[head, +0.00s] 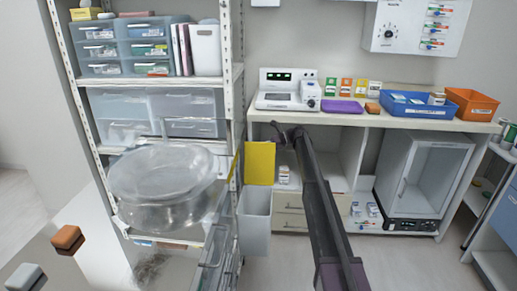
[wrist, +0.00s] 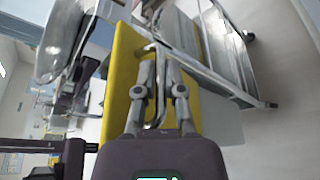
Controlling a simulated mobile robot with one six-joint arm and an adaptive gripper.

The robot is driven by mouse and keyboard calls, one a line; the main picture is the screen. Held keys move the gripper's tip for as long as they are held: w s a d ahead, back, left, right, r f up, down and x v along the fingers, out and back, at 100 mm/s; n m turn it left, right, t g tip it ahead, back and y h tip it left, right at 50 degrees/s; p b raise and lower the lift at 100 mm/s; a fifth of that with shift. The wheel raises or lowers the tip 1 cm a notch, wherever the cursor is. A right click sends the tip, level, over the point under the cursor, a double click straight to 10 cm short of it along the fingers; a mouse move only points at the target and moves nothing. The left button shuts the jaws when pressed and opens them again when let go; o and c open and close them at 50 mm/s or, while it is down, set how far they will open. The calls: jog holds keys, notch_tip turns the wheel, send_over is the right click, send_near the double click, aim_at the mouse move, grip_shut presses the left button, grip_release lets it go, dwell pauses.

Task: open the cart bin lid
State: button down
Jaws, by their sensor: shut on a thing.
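The yellow bin lid (head: 260,163) stands roughly upright above the pale grey bin (head: 254,222), which hangs at the right side of the cart (head: 213,250). In the wrist view the lid (wrist: 122,75) fills the middle, behind my fingers, and part of the grey bin (wrist: 222,118) shows beside it. The exact contact at the fingertips is hard to make out. In the head view my arm reaches forward to the right of the lid.
A large clear-and-metal basin (head: 165,180) sits on the cart at left. A shelf unit (head: 235,75) with drawers stands behind it. A counter (head: 385,119) with a device, blue tray (head: 410,106) and orange bin (head: 470,103) runs along the wall. Open floor lies at lower right.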

jog(key=shift+d, duration=0.15)
jog(key=c, duration=1)
grip_release()
jog(key=shift+d+r, duration=0.1)
jog(key=shift+d, duration=0.05)
jog(key=shift+p+v, duration=1.85)
jog(key=shift+v, duration=5.85)
